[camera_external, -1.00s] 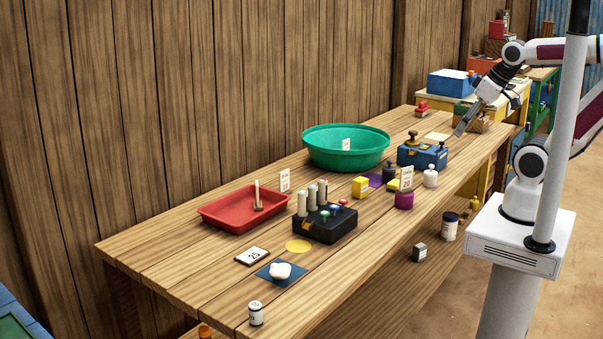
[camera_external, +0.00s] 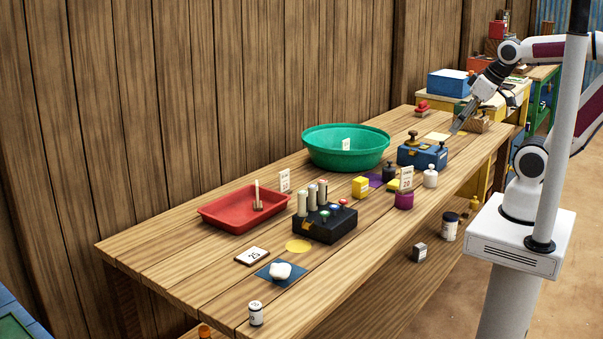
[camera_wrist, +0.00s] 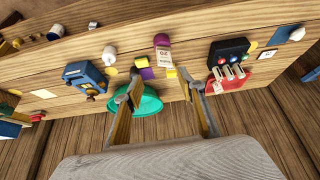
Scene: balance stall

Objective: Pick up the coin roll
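My gripper (camera_external: 460,126) hangs over the far right end of the wooden table, well apart from the small goods. In the wrist view my gripper (camera_wrist: 160,78) has its two fingers spread with nothing between them. I cannot tell for sure which thing is the coin roll. Upright pale cylinders (camera_external: 312,195) stand at the black box with coloured buttons. A purple cylinder (camera_external: 403,201) stands at the right edge by a card marked 20; that card also shows in the wrist view (camera_wrist: 163,53).
A green basin (camera_external: 345,160), a red tray (camera_external: 225,222) and a blue device (camera_external: 422,157) stand on the table (camera_external: 180,246). The black button box (camera_external: 325,228) is near the middle. A white lump lies on a blue square (camera_external: 263,275). The left table end is largely clear.

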